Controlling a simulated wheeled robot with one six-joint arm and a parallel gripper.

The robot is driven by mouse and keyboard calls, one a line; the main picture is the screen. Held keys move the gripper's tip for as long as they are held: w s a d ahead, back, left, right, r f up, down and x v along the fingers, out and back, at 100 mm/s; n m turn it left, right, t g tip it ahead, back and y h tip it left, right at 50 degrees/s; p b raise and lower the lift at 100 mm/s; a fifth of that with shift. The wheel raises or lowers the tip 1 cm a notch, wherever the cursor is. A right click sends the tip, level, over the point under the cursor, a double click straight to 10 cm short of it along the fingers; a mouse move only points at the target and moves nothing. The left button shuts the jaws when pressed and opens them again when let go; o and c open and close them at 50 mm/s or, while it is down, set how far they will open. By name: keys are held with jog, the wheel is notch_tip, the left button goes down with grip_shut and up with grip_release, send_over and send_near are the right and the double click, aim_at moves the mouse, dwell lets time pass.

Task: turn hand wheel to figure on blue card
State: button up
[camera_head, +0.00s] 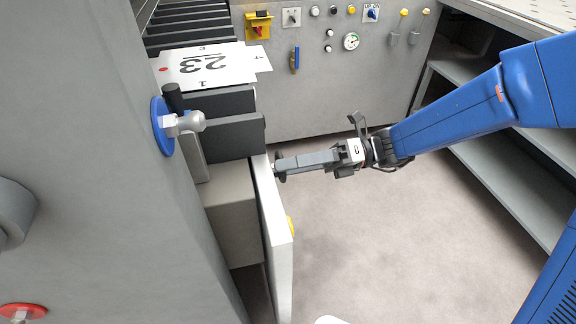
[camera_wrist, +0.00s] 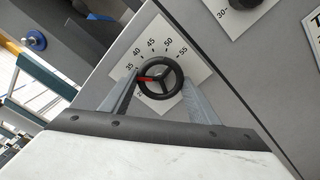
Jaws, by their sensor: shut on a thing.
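The hand wheel (camera_wrist: 174,92) is black with three spokes and sits on a white dial plate (camera_wrist: 187,45) marked 35, 40, 45, 50 and 55. Its red pointer (camera_wrist: 148,79) points left, just below the 35 mark. A lower figure is partly hidden by a finger. My gripper (camera_wrist: 160,88) is shut on the wheel, one finger on each side of its rim. In the head view my gripper (camera_head: 281,166) reaches left to the panel edge, where the wheel shows edge-on as a dark disc. I see no blue card.
A white card (camera_head: 207,68) with a large 23 and a red dot lies at the upper left. A blue disc with a grey knob (camera_head: 163,126) stands on the grey housing. A second dial (camera_wrist: 235,10) is near the wheel. Shelves (camera_head: 490,160) stand right; the floor between is clear.

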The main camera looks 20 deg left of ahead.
jog(key=shift+m, duration=0.5)
jog(key=o, duration=1.1)
jog(key=shift+w, duration=0.1)
jog(key=v, duration=1.7)
jog(key=shift+w+d, duration=0.1)
jog(key=shift+d, duration=0.05)
